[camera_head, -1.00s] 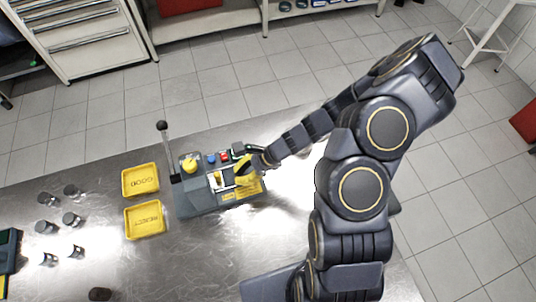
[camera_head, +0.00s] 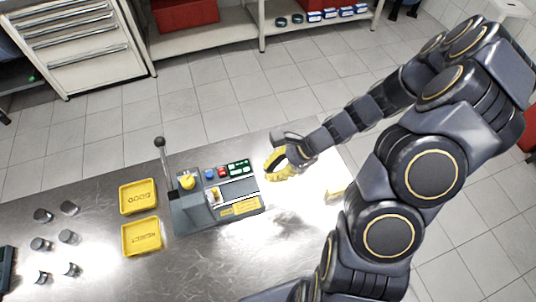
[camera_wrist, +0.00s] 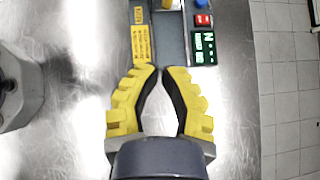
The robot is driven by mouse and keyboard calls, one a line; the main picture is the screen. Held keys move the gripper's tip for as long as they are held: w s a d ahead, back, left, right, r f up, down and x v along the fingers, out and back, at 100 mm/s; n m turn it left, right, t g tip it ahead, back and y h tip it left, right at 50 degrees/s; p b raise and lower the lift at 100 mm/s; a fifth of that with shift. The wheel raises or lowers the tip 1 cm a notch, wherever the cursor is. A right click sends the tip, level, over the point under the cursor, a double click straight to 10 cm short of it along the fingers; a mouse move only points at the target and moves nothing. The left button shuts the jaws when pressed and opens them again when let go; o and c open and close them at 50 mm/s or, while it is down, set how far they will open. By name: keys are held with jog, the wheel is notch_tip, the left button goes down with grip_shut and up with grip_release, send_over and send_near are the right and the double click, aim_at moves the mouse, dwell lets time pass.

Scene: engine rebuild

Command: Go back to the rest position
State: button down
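My gripper (camera_head: 268,166) is raised over the bench to the right of the grey test station (camera_head: 190,217). Its two yellow fingers show in the wrist view (camera_wrist: 160,70), curved inward with a small gap between the tips and nothing held between them. The station also shows at the top of the wrist view (camera_wrist: 172,40), beyond the fingertips. My gripper is apart from the station.
The station has an upright lever (camera_head: 161,150), a yellow knob (camera_head: 187,182) and a green display (camera_head: 238,168). Two yellow trays (camera_head: 139,197) (camera_head: 142,237) stand to its left. Several small metal cylinders (camera_head: 69,208) stand farther left.

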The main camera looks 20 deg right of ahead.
jog(key=s+a+r+n+g+h, duration=0.1)
jog(key=s+a+r+n+g, duration=0.15)
jog(key=r+n, duration=0.35)
jog(key=s+a+r+n+g+h, duration=0.1)
jog(key=s+a+r+n+h, duration=0.15)
jog(key=r+n, duration=0.25)
jog(key=s+d+r+n+h, duration=0.3)
jog(key=s+r+n+h, duration=0.2)
jog(key=s+r+n, duration=0.3)
jog(key=s, duration=0.4)
jog(key=shift+r+n, duration=0.25)
jog(key=shift+n, duration=0.15)
